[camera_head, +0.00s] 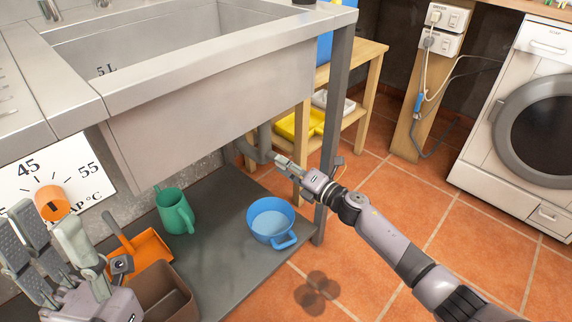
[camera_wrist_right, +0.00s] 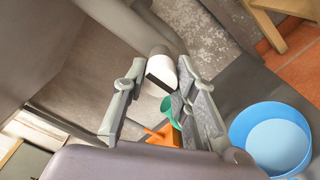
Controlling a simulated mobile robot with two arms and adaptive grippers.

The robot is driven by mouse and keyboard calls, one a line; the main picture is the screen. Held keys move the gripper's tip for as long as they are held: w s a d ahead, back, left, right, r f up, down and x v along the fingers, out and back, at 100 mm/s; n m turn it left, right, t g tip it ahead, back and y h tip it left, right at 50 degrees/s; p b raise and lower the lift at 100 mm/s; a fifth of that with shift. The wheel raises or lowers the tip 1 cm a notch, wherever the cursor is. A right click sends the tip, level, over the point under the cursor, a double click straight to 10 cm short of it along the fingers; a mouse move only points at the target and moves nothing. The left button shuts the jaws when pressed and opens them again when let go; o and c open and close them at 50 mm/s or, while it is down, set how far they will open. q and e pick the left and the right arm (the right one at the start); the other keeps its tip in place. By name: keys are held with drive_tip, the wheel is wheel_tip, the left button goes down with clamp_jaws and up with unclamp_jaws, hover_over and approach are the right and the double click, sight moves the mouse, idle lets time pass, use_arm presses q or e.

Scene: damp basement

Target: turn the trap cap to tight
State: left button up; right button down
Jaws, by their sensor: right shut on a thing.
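The sink's drain trap is a grey pipe (camera_head: 265,142) below the sink basin. My right gripper (camera_head: 280,160) reaches it from the lower right in the head view, and its fingers cover the cap there. I cannot read any tight mark on the cap.
A blue pot (camera_head: 271,240) stands on the dark shelf (camera_head: 222,270) under the sink. A green jug (camera_head: 175,210), an orange dustpan (camera_head: 140,255) and a brown bin (camera_head: 165,295) stand left of it. The sink's grey leg (camera_head: 333,130) is close beside my right gripper.

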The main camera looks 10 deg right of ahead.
drive_tip(key=c, duration=1.3)
unclamp_jaws()
drive_tip(key=v, duration=1.2)
drive_tip(key=shift+f, duration=0.1)
